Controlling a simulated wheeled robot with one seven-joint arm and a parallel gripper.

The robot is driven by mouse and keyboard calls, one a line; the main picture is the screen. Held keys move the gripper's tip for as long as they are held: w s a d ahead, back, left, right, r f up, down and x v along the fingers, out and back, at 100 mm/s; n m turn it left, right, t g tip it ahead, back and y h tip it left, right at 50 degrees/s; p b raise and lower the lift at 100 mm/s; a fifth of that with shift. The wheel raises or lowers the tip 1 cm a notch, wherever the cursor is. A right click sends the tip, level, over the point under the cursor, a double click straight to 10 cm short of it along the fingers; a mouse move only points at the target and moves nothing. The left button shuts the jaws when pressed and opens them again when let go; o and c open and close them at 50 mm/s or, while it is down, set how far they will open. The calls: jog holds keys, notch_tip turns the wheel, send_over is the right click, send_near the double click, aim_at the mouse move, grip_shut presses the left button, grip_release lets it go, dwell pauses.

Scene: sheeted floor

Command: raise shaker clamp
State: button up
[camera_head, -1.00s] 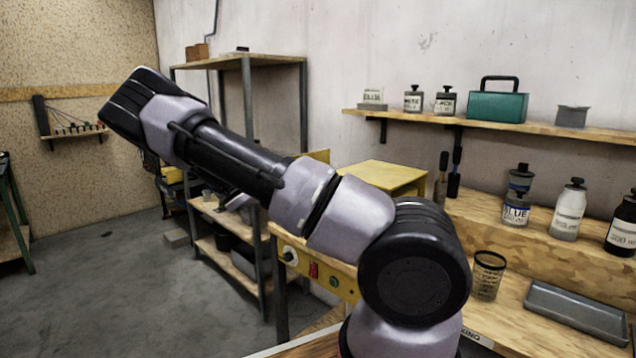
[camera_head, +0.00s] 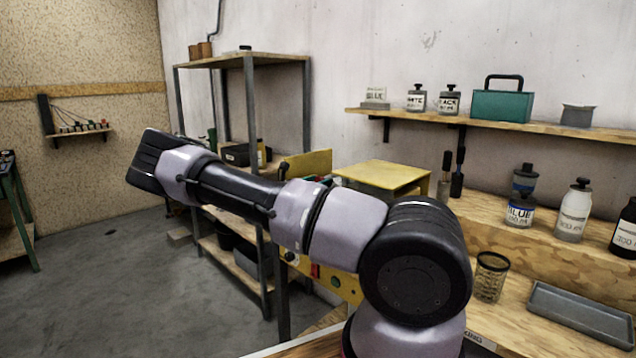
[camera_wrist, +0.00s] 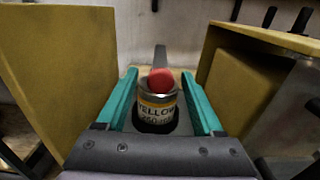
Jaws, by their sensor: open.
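The yellow shaker shows in the head view as a box (camera_head: 385,173), an upright panel and a front panel with buttons (camera_head: 345,287), partly hidden by my arm. In the wrist view, yellow walls stand left (camera_wrist: 62,75) and right (camera_wrist: 235,90). Between them is a can labelled YELLOW (camera_wrist: 157,110). A red knob (camera_wrist: 161,80) with a grey bar behind it appears over the can top; this looks like the clamp. My gripper (camera_wrist: 160,82) is open, its teal fingers on either side of the can and knob. I cannot tell whether they touch.
A metal-framed shelf (camera_head: 245,62) stands behind my arm. A teal toolbox (camera_head: 502,104) sits on the wall shelf. Floor at left is clear.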

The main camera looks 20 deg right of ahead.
jog(key=shift+w+d, duration=0.15)
jog(key=shift+d, duration=0.25)
grip_shut()
dwell(1.2)
